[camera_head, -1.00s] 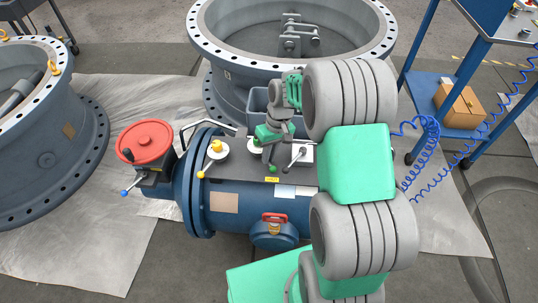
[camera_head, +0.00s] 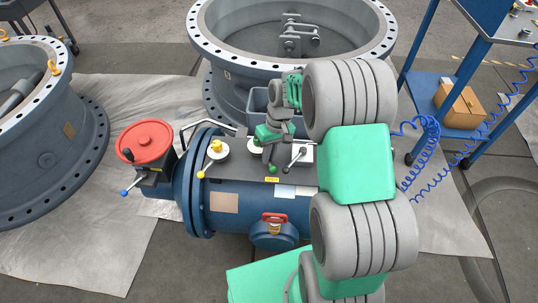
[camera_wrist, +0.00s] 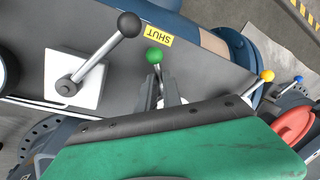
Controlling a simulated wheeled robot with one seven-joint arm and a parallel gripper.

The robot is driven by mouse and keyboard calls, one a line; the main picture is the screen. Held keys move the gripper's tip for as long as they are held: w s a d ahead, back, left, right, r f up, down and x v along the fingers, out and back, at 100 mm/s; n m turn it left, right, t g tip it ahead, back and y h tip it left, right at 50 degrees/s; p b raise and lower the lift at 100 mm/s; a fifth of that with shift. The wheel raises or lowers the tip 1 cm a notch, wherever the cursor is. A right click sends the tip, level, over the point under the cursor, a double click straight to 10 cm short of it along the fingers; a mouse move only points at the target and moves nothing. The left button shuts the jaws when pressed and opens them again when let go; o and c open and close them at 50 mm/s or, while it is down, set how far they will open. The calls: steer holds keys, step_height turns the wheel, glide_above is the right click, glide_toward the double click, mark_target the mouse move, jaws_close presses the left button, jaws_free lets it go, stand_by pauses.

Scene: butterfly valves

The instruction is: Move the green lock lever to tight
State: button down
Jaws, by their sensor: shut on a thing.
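The green lock lever ends in a round green knob (camera_head: 272,168) at the front edge of the grey top plate. My gripper (camera_wrist: 159,92) is shut on the lever's shaft below the knob. In the head view my gripper (camera_head: 270,153) reaches down over the lever's pivot, which is mostly hidden by it.
A black-knobbed lever (camera_head: 296,157) on a white plate stands close to the right. A yellow-hubbed lever (camera_head: 216,150) and a red handwheel (camera_head: 146,142) are to the left. A grey bin (camera_head: 258,100) stands behind.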

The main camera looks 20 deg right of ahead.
steer(key=shift+a+r, duration=0.1)
stand_by(0.4)
steer(key=shift+s+a+r+m+p, duration=0.1)
steer(key=shift+a+m+p, duration=0.2)
steer(key=shift+m+p, duration=0.35)
steer(key=shift+s+a+m+p, duration=0.1)
steer(key=shift+a+m+p, duration=0.2)
steer(key=shift+m+p, duration=0.3)
steer(key=shift+a+m+t+p, duration=0.4)
steer(key=shift+a+m+p, duration=0.05)
steer(key=shift+m, duration=0.5)
steer(key=a+m, duration=0.1)
steer(key=a+m+p, duration=0.1)
steer(key=m, duration=0.1)
steer(key=shift+w+m+t+p, duration=0.3)
steer(key=shift+w+a+m+p, duration=0.3)
steer(key=shift+a+m, duration=0.25)
steer(key=shift+m, duration=0.55)
steer(key=shift+w+a+m+t+h, duration=0.3)
steer(key=shift+w+a+m+h, duration=0.1)
steer(key=shift+m, duration=0.6)
